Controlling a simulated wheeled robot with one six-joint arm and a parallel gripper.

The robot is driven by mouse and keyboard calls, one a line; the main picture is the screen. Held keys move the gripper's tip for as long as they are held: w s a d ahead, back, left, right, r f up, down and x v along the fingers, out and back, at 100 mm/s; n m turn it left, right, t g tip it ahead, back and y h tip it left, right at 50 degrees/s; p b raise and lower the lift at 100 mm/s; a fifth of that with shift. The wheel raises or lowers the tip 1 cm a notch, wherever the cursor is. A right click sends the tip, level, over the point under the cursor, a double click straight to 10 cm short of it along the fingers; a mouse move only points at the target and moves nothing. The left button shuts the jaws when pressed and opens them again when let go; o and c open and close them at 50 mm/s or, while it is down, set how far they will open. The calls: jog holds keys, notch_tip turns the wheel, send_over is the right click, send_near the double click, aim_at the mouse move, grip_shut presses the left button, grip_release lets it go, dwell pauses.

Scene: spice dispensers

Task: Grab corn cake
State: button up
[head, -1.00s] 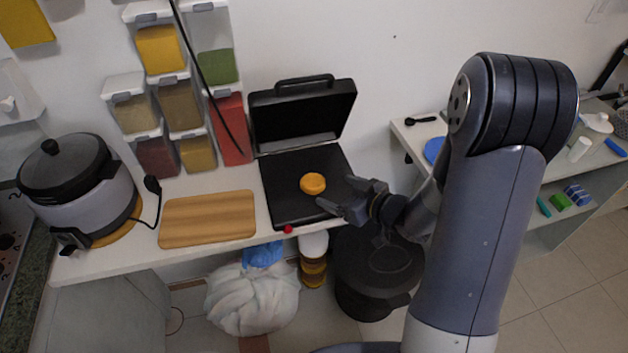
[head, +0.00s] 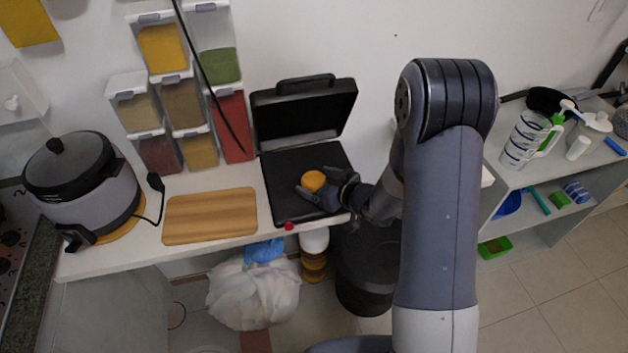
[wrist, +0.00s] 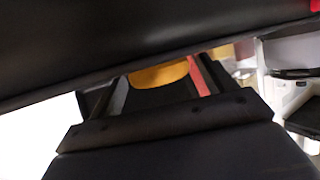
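The corn cake (head: 314,180) is a small round yellow-orange disc on the dark lower plate of the open grill (head: 283,180). My gripper (head: 322,182) reaches in from the right, low over the plate, with its fingers spread to either side of the cake. In the wrist view the cake (wrist: 160,74) shows between the two fingers (wrist: 160,86), its lower part hidden by the gripper. The fingers look open; I cannot tell whether either one touches the cake.
The raised grill lid (head: 303,108) stands behind the plate. A wooden board (head: 210,215) lies to the left, with a cooker (head: 80,185) further left. Stacked spice dispensers (head: 180,100) stand at the back. A shelf unit (head: 520,178) is on the right.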

jog(key=c, duration=1.1)
jog(key=shift+r, duration=0.1)
